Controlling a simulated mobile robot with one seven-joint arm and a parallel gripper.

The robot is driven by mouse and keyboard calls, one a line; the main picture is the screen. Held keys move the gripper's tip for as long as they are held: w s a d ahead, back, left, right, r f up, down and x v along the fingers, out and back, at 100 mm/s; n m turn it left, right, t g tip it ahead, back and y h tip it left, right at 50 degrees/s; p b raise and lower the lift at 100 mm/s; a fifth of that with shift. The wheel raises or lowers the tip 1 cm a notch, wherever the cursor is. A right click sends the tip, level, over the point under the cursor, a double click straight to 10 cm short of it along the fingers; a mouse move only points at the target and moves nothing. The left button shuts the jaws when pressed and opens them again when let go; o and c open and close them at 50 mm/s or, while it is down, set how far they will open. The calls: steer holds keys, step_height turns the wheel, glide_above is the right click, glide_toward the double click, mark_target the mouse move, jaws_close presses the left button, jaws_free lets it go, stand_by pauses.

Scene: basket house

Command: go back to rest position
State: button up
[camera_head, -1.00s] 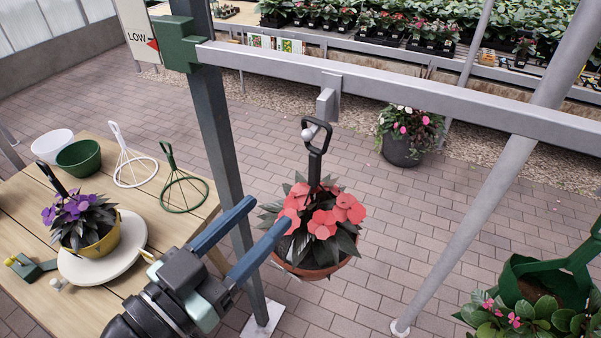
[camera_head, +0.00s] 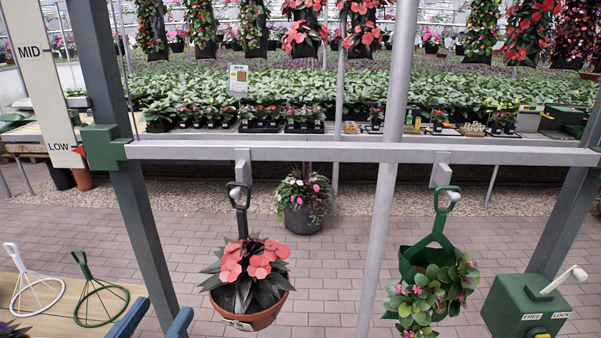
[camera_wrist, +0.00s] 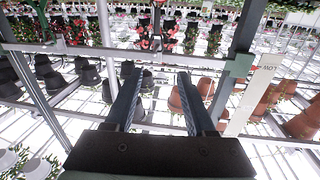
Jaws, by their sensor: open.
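My gripper (camera_head: 160,318) shows at the bottom edge of the head view, with only its two blue finger ends in frame. In the wrist view its two fingers (camera_wrist: 160,80) stand apart with nothing held between them. The red-flowered hanging basket (camera_head: 248,318) hangs by its dark hook handle from the left peg of the grey rail (camera_head: 330,152). My fingers are to the left of it and apart from it. The green hanging basket (camera_head: 411,265) with pink flowers hangs from the right peg. The rest of my arm is hidden below the head view.
A green crank box (camera_head: 525,310) marked FREE and LOCK stands at the right.

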steer(key=w+d+r+t, duration=0.1)
steer(key=w+d+r, duration=0.1)
steer(key=r, duration=0.3)
steer(key=w+d+r+t+y, duration=0.1)
steer(key=w+d+r, duration=0.1)
steer(key=d+r, duration=0.15)
steer(key=w+d+r+t, duration=0.1)
steer(key=w+d+r, duration=0.15)
steer(key=r, duration=0.25)
steer(key=s+d+r+n+t+y, duration=0.1)
steer(key=s+d+r+t, duration=0.2)
steer(key=r, duration=0.6)
steer(key=s+d+r+n+t, duration=0.1)
steer(key=s+d+r+t, duration=0.2)
steer(key=r, duration=0.6)
steer(key=shift+s+d+y, duration=0.4)
steer(key=shift+s+d, duration=0.15)
steer(key=shift+d, duration=0.45)
steer(key=shift+w+f, duration=0.1)
steer(key=shift+f, duration=0.05)
